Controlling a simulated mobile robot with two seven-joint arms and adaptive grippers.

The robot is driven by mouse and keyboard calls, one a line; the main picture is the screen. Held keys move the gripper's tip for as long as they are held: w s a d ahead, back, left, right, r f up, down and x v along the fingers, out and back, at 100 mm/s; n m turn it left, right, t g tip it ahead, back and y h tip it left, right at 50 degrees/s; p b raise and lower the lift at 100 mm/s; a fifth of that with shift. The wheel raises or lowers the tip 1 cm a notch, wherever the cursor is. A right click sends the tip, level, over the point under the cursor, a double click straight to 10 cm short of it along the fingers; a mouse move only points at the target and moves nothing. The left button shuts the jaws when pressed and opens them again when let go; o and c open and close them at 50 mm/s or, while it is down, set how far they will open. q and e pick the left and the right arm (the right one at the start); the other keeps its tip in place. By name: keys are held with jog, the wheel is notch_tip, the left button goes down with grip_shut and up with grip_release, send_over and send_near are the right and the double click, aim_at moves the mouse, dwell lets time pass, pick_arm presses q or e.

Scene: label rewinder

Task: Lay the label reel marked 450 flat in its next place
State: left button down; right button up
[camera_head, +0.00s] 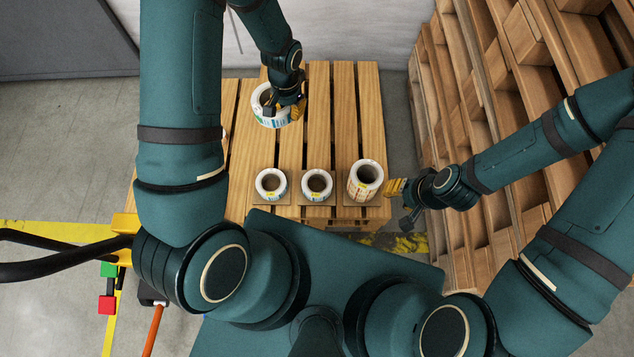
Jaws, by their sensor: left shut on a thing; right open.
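A white label reel (258,103) with a brown core is at the far part of the slatted wooden pallet (370,110). My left gripper (287,111) is shut on this reel's right side; whether the reel touches the slats I cannot tell. Three more white reels stand core-up in a row near the front edge: a left one (262,190), a middle one (308,190) and a taller right one (357,190). Their numbers are too small to read, so I cannot tell which is marked 450. My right gripper (396,190) is open and empty, just right of the taller reel.
Thin square brown pads (331,200) lie under the front reels. Stacked wooden pallets (480,130) stand on the right. The right and middle slats behind the front row are clear.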

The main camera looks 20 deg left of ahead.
pick_arm(q)
notch_tip(320, 180, up, 3)
jog(key=d, duration=0.2)
jog(key=f+m, duration=0.2)
jog(key=a+f+m, duration=0.1)
jog(key=f+m, duration=0.3)
jog(key=f, duration=0.1)
jog(key=shift+w+a+m+p, duration=0.15)
jog(key=shift+a+m+p, duration=0.15)
jog(key=shift+p, duration=0.05)
jog(key=s+d+f+m, duration=0.1)
jog(key=f+m, duration=0.3)
jog(key=f, duration=0.6)
jog(key=s+d+f+m, duration=0.2)
jog(key=f+m, duration=0.3)
jog(key=f, duration=0.5)
jog(key=s+d+f+m, duration=0.2)
jog(key=f+m, duration=0.3)
jog(key=f, duration=0.6)
jog(key=shift+s+d+b, duration=0.15)
jog(key=shift+s+b, duration=0.25)
jog(key=shift+f+b, duration=1)
jog(key=shift+f, duration=1.15)
jog(key=shift+r, duration=0.1)
